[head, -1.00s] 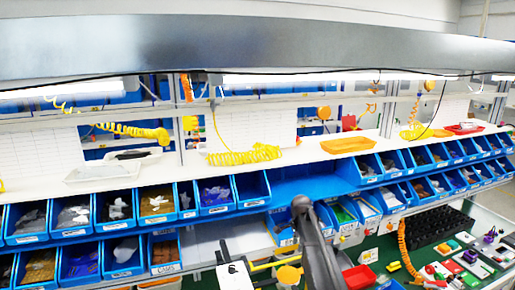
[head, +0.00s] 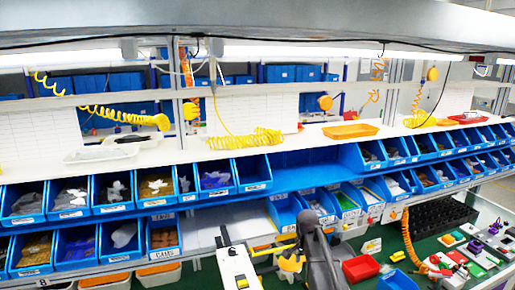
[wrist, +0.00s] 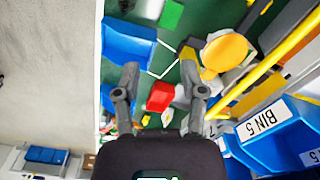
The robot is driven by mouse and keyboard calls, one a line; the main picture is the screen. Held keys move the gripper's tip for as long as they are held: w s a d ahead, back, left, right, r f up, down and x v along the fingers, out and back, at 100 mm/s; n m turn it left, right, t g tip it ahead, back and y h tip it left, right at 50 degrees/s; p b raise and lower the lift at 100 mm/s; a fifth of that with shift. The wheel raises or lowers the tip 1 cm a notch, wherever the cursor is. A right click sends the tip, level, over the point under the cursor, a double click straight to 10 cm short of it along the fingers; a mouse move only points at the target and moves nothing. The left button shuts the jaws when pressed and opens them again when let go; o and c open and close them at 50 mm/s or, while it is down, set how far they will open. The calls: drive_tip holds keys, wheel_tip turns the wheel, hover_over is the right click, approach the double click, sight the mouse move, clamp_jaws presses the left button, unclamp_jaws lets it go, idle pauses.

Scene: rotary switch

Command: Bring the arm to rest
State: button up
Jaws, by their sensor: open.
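My arm shows as a dark grey link at the bottom centre of the head view, in front of the workbench. In the wrist view my gripper (wrist: 160,80) has its two grey fingers spread apart with nothing between them. A red bin (wrist: 160,97) shows in the gap, beyond the fingers and apart from them. I cannot make out the gripper's fingertips in the head view. No rotary switch can be clearly told in either view.
Rows of blue bins (head: 142,203) cross the workbench. A red bin (head: 360,268) stands right of my arm, a white box (head: 238,268) left of it. A round yellow thing (wrist: 226,49) and a yellow bar (wrist: 262,70) lie right of the fingers in the wrist view.

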drive_tip(key=s+f+n+b, duration=0.9)
drive_tip(key=s+f+b, duration=0.6)
drive_tip(key=s, duration=0.5)
drive_tip(key=shift+s+d+f+n, duration=0.15)
drive_tip(key=shift+s+f+n, duration=0.25)
drive_tip(key=shift+f, duration=0.25)
